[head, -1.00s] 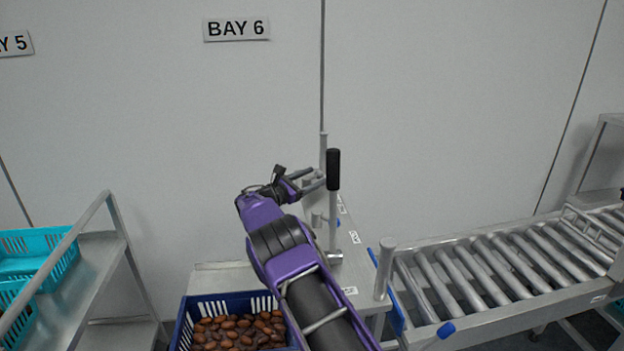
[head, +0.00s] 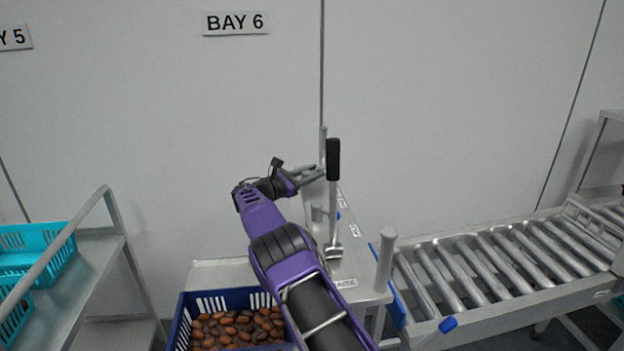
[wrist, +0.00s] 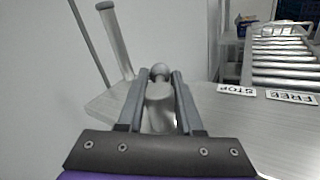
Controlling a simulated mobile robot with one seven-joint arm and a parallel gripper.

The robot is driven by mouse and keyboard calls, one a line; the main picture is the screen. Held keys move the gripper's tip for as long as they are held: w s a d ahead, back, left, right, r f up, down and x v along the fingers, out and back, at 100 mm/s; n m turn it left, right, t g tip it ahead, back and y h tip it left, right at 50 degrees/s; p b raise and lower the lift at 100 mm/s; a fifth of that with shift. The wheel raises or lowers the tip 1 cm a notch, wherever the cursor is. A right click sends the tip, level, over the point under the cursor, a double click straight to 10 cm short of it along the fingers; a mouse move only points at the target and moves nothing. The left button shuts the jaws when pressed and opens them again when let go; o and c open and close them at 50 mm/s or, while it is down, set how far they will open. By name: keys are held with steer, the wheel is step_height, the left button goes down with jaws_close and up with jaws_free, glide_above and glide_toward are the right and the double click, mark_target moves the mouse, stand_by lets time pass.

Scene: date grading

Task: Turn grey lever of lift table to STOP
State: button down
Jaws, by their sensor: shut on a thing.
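The lift table (head: 372,284) stands in the middle of the head view. My gripper (head: 318,174) is over its far end, left of the upright black-handled lever (head: 333,160). In the wrist view my gripper (wrist: 158,85) is shut on the grey lever (wrist: 160,98), its round knob (wrist: 160,71) showing between the fingertips. The STOP label (wrist: 237,90) lies to the right of the held lever, with the FREE label (wrist: 291,97) farther right. The lever is apart from both labels in the picture. Its lower end is partly hidden by my gripper.
A blue crate of dates (head: 184,325) is at the near left of the table. A roller conveyor (head: 500,272) runs off to the right. A grey post (head: 385,265) stands at the table's right edge. A cart with turquoise crates (head: 60,262) is at the left.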

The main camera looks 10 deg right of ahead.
steer(key=shift+r+m+g+b, duration=0.15)
steer(key=shift+m+g+b, duration=0.35)
steer(key=shift+b, duration=0.8)
steer(key=shift+a, duration=0.1)
steer(key=c, duration=0.8)
jaws_free()
steer(key=shift+o, duration=1.1)
steer(key=shift+s, duration=0.1)
steer(key=v, duration=1.7)
steer(key=shift+a+f+p, duration=0.25)
steer(key=shift+f+p, duration=0.1)
steer(key=shift+p, duration=0.1)
